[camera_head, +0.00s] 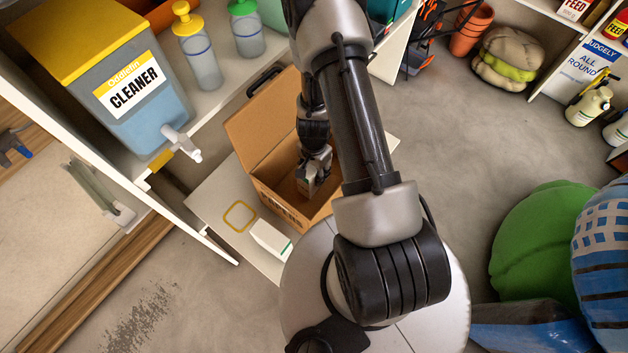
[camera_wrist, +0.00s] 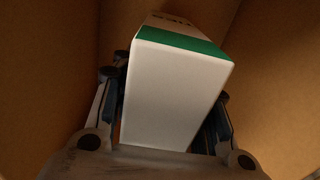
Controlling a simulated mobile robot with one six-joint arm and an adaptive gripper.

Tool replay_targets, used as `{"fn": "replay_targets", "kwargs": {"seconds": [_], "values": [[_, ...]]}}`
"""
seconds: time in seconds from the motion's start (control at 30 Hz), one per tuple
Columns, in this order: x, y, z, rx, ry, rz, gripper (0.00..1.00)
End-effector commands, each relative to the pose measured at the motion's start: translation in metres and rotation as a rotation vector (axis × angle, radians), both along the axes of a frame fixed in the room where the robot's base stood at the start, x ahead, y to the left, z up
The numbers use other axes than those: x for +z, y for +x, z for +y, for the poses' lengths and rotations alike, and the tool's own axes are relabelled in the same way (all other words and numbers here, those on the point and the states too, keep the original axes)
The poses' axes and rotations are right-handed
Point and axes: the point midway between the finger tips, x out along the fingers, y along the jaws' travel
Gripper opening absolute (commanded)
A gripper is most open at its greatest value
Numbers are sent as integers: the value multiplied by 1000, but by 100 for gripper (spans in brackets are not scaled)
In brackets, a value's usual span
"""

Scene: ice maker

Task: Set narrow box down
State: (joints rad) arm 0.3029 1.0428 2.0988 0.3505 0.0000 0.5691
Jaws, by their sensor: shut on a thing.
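The narrow box (camera_wrist: 172,95) is white with a green band near its far end. It fills the middle of the wrist view, between the two fingers of my gripper (camera_wrist: 165,110), which is shut on it. In the head view my gripper (camera_head: 316,168) points down inside an open cardboard box (camera_head: 255,141), with the narrow box (camera_head: 306,185) at its tip, partly hidden by the gripper. Brown cardboard walls (camera_wrist: 60,60) surround it in the wrist view. Whether the narrow box touches the cardboard floor cannot be told.
The cardboard box stands on a pale board (camera_head: 208,197). A second white box (camera_head: 270,239) with a green edge lies on the board beside a yellow ring outline (camera_head: 239,216). A cleaner tank (camera_head: 130,95) and shelf are at the left. Open grey floor (camera_head: 450,140) lies to the right.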

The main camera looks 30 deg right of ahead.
Motion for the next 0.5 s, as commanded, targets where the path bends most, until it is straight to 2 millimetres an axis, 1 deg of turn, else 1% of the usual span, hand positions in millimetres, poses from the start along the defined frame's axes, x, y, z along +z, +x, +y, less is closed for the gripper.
{"fn": "replay_targets", "kwargs": {"seconds": [0.13,0.33,0.4,0.5], "values": [[-13,0,0,0,0,-1,14],[-39,0,0,0,0,0,14],[-43,0,0,0,0,0,14],[-42,0,0,0,-1,-1,14]]}}
